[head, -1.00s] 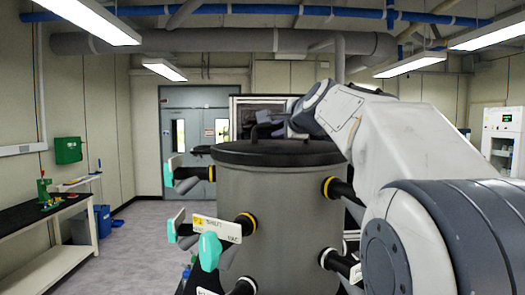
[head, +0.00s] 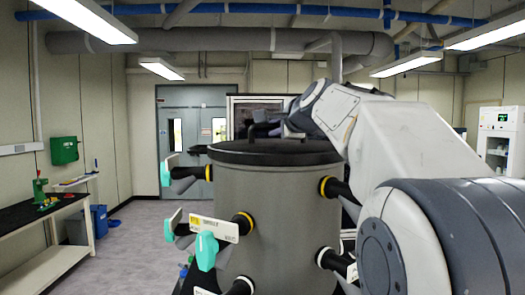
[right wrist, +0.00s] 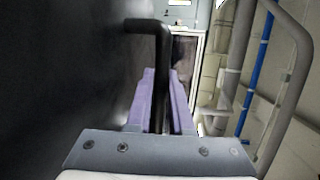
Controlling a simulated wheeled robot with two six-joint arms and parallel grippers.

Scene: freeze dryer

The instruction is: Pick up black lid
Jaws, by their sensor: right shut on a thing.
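The black lid (head: 275,153) lies flat on top of a grey cylindrical drum (head: 285,205) in the middle of the head view. My right gripper (head: 268,125) is above the lid, at its handle. In the right wrist view, the purple fingers of my right gripper (right wrist: 165,105) are on either side of the bent black handle (right wrist: 158,45), shut on it. The dark lid surface (right wrist: 60,90) fills the left of that view. My left gripper is not in view.
Several black ports with yellow rings (head: 243,222) and teal valve handles (head: 206,250) stick out of the drum's side. A black-topped bench (head: 35,222) stands at the left, with a blue bin (head: 98,220) beside it. The floor (head: 140,240) between bench and drum is clear.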

